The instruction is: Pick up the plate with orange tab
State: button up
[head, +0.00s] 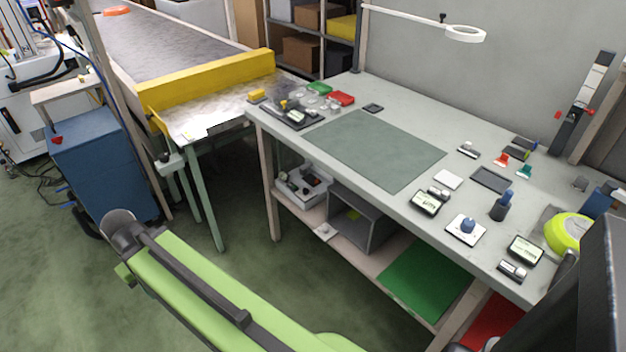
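An orange thing (117,10) lies at the far end of the conveyor (165,50), at the top left of the head view. It is too small and far to tell whether it is a plate's tab. I see no other plate that clearly carries an orange tab. My green arm (205,285) crosses the foreground at the bottom, well apart from the conveyor and the workbench. My gripper's fingers do not show.
A yellow bar (210,78) crosses the conveyor's near end. A grey workbench (400,107) on the right holds a green mat (375,150), small devices and red and green parts. A blue cabinet (105,170) stands left. Green floor (60,270) is clear at lower left.

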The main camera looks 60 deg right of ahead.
aim_at(312, 180)
jog(key=i, duration=0.9)
jog(key=u, duration=0.05)
